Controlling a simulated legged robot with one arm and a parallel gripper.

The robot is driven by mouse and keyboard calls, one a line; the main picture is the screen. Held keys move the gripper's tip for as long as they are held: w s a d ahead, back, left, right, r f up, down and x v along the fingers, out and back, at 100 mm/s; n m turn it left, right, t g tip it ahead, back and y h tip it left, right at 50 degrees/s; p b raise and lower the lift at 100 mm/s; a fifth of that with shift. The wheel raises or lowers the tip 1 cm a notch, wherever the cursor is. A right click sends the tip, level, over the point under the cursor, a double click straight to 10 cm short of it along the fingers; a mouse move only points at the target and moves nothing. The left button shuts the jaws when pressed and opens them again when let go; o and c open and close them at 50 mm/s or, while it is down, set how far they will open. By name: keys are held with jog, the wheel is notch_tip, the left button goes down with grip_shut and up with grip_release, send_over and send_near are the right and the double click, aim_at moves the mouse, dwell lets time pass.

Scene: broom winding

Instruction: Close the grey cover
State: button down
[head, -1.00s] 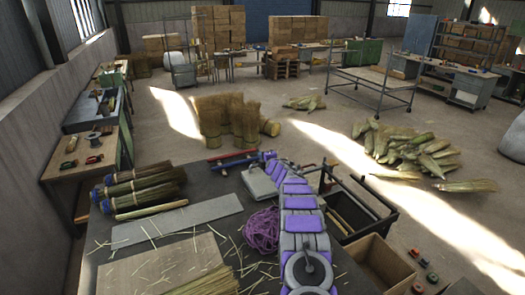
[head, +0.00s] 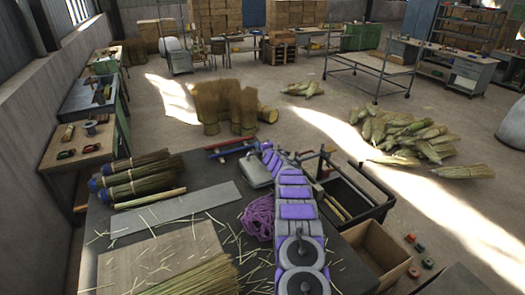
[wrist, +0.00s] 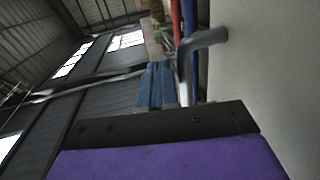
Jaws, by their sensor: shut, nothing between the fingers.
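The grey cover (head: 255,171) shows in the head view as a pale flat panel on the dark workbench, just left of my arm's far end. How far open it stands is hard to tell. My gripper (head: 267,147) is at the far end of the purple and grey arm, small and close to the cover's far right side. In the wrist view a pale grey surface (wrist: 272,75), seemingly the cover, fills the right side, with a bent grey handle (wrist: 203,42) beside it. My gripper's purple and black part (wrist: 165,150) fills the bottom. The gripper is shut and holds nothing visible.
Purple cord (head: 258,217) lies left of my arm. Straw bundles (head: 135,180), a grey plate (head: 175,212) and loose straw cover the bench's left. A black-framed bin (head: 350,195) and an open box (head: 372,255) stand to the right. Red and blue bars lie behind the cover.

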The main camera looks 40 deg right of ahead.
jog(key=shift+s+a+r, duration=0.2)
jog(key=shift+a+r, duration=0.05)
jog(key=shift+a, duration=0.05)
jog(key=shift+s+a+r+b, duration=0.2)
jog(key=shift+s+a+b, duration=0.55)
jog(key=shift+s, duration=0.15)
jog(key=b+v, duration=0.1)
jog(key=v, duration=0.3)
jog(key=b+v, duration=0.1)
jog(key=v, duration=0.4)
jog(key=d+b+v, duration=0.1)
jog(key=v, duration=0.4)
jog(key=shift+s+d+f+b, duration=0.1)
jog(key=shift+s+f+b, duration=0.05)
jog(key=shift+s+b, duration=0.15)
jog(key=shift+s, duration=0.15)
jog(key=shift+a, duration=0.25)
